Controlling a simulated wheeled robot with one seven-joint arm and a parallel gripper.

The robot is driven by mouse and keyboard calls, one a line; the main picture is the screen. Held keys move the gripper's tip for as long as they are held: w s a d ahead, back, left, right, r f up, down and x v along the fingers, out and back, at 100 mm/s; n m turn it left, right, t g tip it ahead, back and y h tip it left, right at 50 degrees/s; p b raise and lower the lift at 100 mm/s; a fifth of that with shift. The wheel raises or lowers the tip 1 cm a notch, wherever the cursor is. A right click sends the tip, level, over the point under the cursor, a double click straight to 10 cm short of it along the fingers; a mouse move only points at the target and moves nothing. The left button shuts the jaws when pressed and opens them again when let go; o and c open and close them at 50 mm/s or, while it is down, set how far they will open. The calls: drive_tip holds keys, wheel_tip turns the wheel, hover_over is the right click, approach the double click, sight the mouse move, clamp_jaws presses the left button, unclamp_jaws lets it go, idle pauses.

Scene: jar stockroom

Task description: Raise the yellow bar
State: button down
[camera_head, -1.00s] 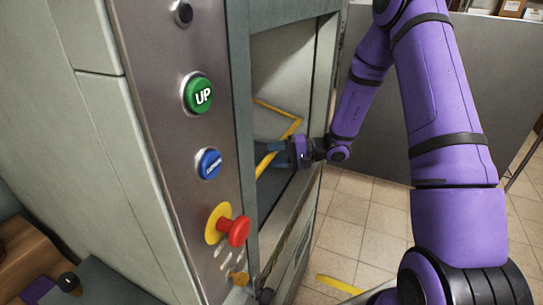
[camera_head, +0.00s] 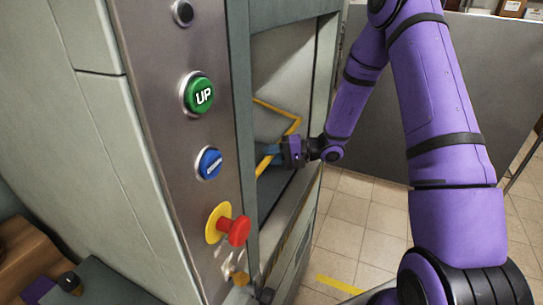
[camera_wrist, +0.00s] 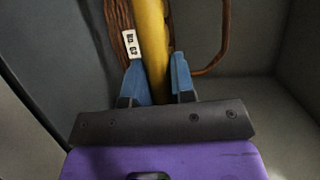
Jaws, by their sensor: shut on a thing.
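The yellow bar (camera_wrist: 151,40) runs up between my fingers in the wrist view. In the head view, part of the yellow bar (camera_head: 264,163) shows inside the cabinet opening, just below and left of my blue fingers. My gripper (camera_head: 272,151) reaches into the opening from the right. In the wrist view, the blue fingers of my gripper (camera_wrist: 159,77) are shut on the bar, one on each side. The part of the bar behind the gripper is hidden.
In the wrist view, a white tag (camera_wrist: 131,44) lies by brown cord (camera_wrist: 120,15) beside the bar. Tiled floor (camera_head: 350,215) lies outside.

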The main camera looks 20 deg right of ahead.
drive_tip(key=r, duration=0.3)
drive_tip(key=r+g+h, duration=0.1)
drive_tip(key=r, duration=0.2)
drive_tip(key=r+h, duration=0.1)
drive_tip(key=r, duration=0.2)
drive_tip(key=shift+s+d+r+m, duration=0.1)
drive_tip(key=shift+s+d+m, duration=0.15)
drive_tip(key=shift+m, duration=0.15)
drive_tip(key=w+a+r, duration=0.2)
drive_tip(key=r, duration=0.4)
drive_tip(key=w+a+r, duration=0.1)
drive_tip(key=r, duration=0.6)
drive_tip(key=shift+w+a+r, duration=0.15)
drive_tip(key=shift+w+a, duration=0.2)
drive_tip(key=shift+w, duration=0.05)
drive_tip(key=c, duration=1)
unclamp_jaws()
drive_tip(key=v, duration=1)
drive_tip(key=shift+d+r, duration=0.25)
drive_tip(key=shift+d, duration=0.1)
